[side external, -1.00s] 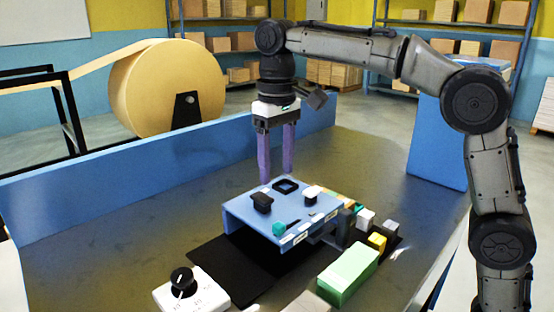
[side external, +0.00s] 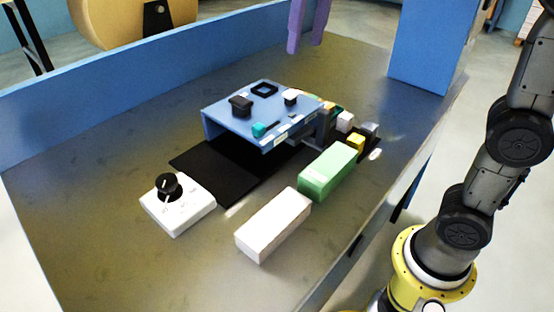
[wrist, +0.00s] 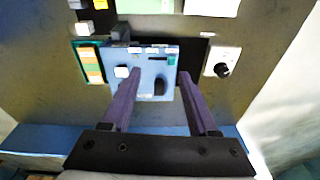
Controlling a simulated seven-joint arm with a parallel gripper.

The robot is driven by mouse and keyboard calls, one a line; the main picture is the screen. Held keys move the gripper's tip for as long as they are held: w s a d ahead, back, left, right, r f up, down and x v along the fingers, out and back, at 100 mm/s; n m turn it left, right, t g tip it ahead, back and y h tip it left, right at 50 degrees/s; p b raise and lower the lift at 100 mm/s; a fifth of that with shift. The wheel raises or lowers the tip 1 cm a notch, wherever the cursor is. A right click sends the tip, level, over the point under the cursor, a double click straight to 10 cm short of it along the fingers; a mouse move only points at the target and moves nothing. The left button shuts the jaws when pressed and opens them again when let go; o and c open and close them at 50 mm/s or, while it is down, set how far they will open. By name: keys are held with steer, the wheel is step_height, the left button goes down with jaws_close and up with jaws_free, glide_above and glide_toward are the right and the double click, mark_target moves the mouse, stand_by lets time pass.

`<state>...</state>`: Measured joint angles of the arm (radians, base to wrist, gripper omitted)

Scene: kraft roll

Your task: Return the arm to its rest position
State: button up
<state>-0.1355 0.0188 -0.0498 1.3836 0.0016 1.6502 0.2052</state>
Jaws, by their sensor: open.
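My gripper (side external: 304,44) shows only as two purple fingers at the top edge of the side external view. The fingers stand apart with nothing between them. They are above and behind the blue panel (side external: 232,125), clear of it. In the wrist view my gripper (wrist: 157,80) also spreads open and empty, with the blue panel (wrist: 152,92) showing beyond the fingers.
The panel carries a black knob (side external: 241,106), a black square frame (side external: 265,89) and a white button (side external: 291,95). A white dial box (side external: 188,212), a green block (side external: 328,172) and a white block (side external: 273,226) stand nearer. A low blue wall (side external: 150,62) edges the table.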

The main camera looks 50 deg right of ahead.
steer(key=s+d+f+t, duration=0.2)
steer(key=s+f, duration=0.6)
steer(key=s+d+f+t, duration=0.2)
steer(key=s+f, duration=0.6)
steer(key=f, duration=0.1)
steer(key=shift+s+d+n, duration=0.25)
steer(key=shift+s+n, duration=0.1)
steer(key=shift+n, duration=0.05)
stand_by(1.4)
